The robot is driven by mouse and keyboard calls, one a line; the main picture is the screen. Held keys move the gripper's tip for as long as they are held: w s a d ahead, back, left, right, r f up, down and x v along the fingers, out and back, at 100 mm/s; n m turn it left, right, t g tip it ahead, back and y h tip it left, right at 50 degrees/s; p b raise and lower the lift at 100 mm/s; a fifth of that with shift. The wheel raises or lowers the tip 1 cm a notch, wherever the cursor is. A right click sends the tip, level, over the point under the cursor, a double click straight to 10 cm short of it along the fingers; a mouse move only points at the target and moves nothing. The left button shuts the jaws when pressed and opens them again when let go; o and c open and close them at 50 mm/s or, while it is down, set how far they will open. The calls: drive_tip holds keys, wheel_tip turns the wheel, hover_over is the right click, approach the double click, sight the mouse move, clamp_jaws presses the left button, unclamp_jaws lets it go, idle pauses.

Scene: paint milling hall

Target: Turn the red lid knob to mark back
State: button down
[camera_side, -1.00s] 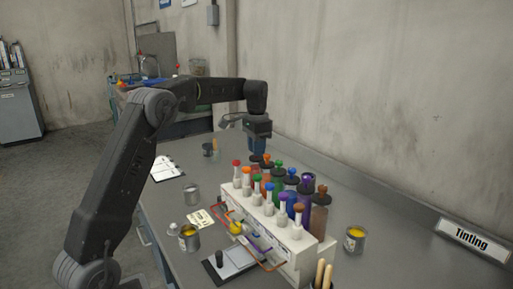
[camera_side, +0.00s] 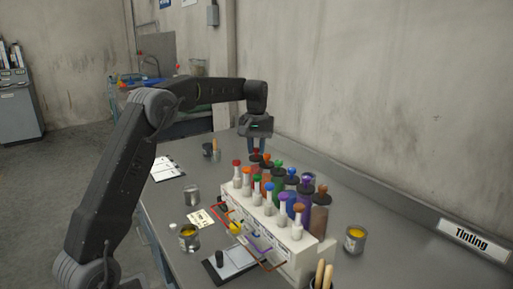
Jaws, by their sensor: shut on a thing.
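The red lid knob (camera_side: 256,152) is on the farthest canister in the back row behind the white dispenser rack (camera_side: 306,262). My gripper (camera_side: 257,149) points straight down over that canister, with its fingers at the knob. It is shut on the red knob; the fingers partly hide it. The canister body below is mostly hidden by neighbouring canisters and bottles. The knob's pointer and the mark called back cannot be made out at this size.
Canisters with orange (camera_side: 268,157), green (camera_side: 279,162) and other coloured knobs stand close beside the red one. Open cans (camera_side: 189,238), a notebook (camera_side: 168,169) and a dark cup (camera_side: 207,150) stand around on the bench.

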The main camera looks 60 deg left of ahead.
sight(257, 148)
drive_tip(key=n, duration=0.5)
drive_tip(key=shift+r+n, duration=0.1)
drive_tip(key=shift+n, duration=0.2)
drive_tip(key=n, duration=0.5)
drive_tip(key=shift+n, duration=0.4)
drive_tip(key=c, duration=1)
unclamp_jaws()
drive_tip(key=shift+o, duration=0.2)
wheel_tip(257, 148, up, 14)
drive_tip(key=shift+f, duration=0.2)
